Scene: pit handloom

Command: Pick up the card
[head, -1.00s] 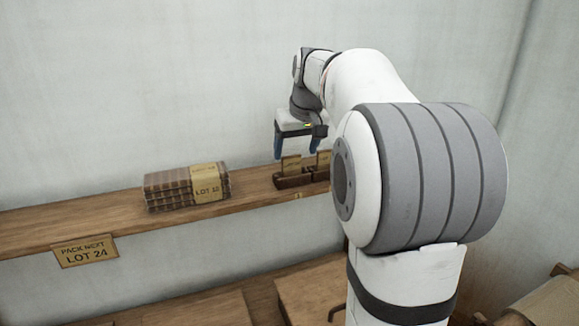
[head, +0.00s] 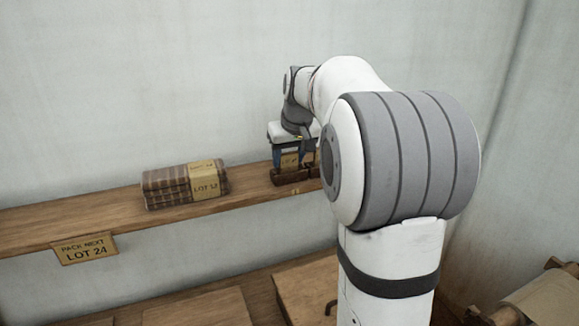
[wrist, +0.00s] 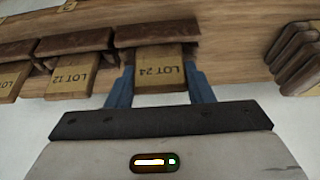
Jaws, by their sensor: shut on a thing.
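The LOT 24 card (wrist: 160,70) is a tan tag standing in a dark wooden holder (wrist: 155,35) on the shelf. In the wrist view my gripper (wrist: 160,88) has its two blue fingers on either side of this card, shut on it. In the head view my gripper (head: 290,159) is down at the holder (head: 292,177), with the card (head: 289,162) between the fingers. The card's lower end is hidden in the holder.
A folded brown cloth stack (head: 185,186) with a LOT label lies on the wooden shelf (head: 110,212), left of the holders. A sign (head: 84,249) reading "PACK NEXT LOT 24" hangs on the shelf front. The wall is close behind.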

